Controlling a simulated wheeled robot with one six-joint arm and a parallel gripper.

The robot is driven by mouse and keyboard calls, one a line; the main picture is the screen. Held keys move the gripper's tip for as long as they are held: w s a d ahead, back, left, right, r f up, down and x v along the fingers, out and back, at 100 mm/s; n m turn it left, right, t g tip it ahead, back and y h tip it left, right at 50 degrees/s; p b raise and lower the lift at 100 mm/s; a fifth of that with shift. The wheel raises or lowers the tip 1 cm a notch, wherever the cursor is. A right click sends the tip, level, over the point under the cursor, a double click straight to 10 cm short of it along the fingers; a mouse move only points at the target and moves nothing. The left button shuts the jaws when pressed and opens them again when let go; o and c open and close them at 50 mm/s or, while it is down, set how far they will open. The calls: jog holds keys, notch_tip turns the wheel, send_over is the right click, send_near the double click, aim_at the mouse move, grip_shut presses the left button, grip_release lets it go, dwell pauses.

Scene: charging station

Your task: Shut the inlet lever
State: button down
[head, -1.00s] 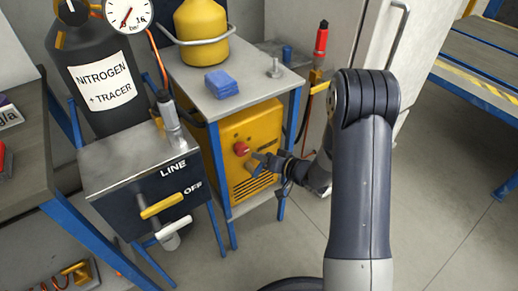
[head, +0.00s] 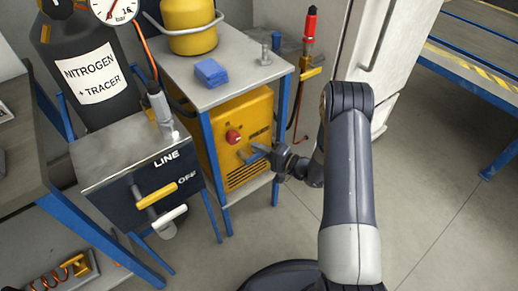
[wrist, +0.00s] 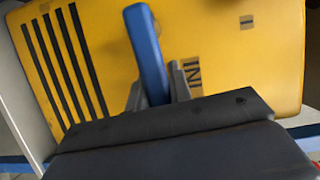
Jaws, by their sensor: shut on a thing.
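The inlet lever (wrist: 146,50) is a blue bar on the front of the yellow machine (wrist: 222,40). In the wrist view it stands between the two fingers of my gripper (wrist: 151,90), with its far end showing beyond them. Part of an "INL…" label shows just right of the fingers; the rest is covered. In the head view my gripper (head: 265,153) is at the machine's front, right of a red knob (head: 234,137), and shut on the lever. The lever's pivot and exact angle are hard to make out there.
A blue-legged stand (head: 207,150) frames the machine, with a blue sponge (head: 211,72) and yellow bottle (head: 190,25) on top. A LINE/OFF panel (head: 122,195) with yellow and white handles is at left. Clear floor (head: 425,200) lies at right.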

jog(key=shift+f+m, duration=0.25)
jog(key=shift+m, duration=0.25)
jog(key=c, duration=1.3)
grip_release()
jog(key=shift+d, duration=0.1)
jog(key=p+v, duration=0.1)
jog(key=v, duration=0.9)
jog(key=shift+s+d+f, duration=0.1)
jog(key=shift+s+d, duration=0.1)
jog(key=shift+s, duration=0.05)
jog(key=b+x, duration=0.1)
jog(key=x, duration=0.9)
jog(key=shift+w+a+r, duration=0.25)
jog(key=shift+w+a, duration=0.05)
